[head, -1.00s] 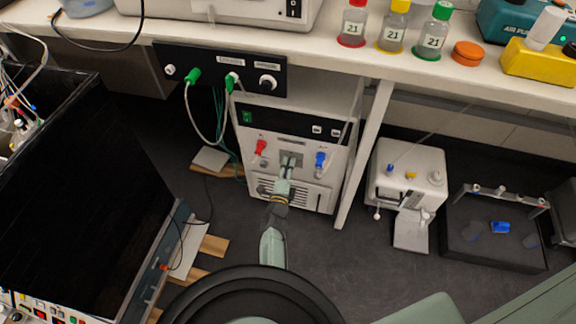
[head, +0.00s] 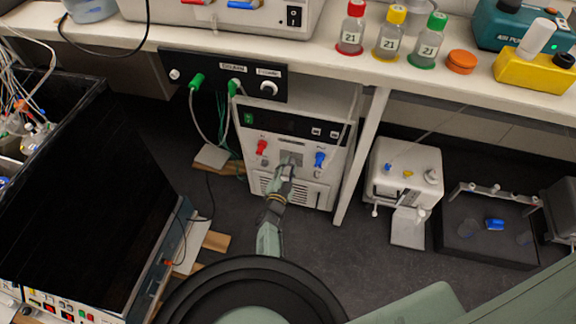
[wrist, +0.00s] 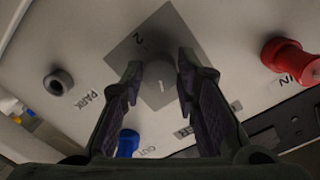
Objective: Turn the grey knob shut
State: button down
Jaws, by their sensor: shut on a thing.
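The grey knob (wrist: 161,84) sits on a square grey plate (wrist: 178,28) on the front of the white unit under the bench. In the wrist view my gripper (wrist: 160,78) has one finger on each side of the knob and is shut on it. A short pale mark shows on the knob's face. In the head view my gripper (head: 287,170) is at the plate (head: 291,157) and hides the knob.
On the unit (head: 330,133), a red fitting (head: 262,147) and a blue fitting (head: 320,159) flank the plate. In the wrist view, a dark round fitting (wrist: 58,82) sits by the label PARK. The bench leg (head: 360,160) stands close on the right.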

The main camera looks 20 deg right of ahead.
jog(key=n+p, duration=0.1)
jog(key=n, duration=0.3)
jog(key=shift+n+h, duration=0.3)
dwell(0.4)
jog(key=c, duration=1.2)
grip_release()
jog(key=shift+s, duration=0.1)
jog(key=v, duration=1.2)
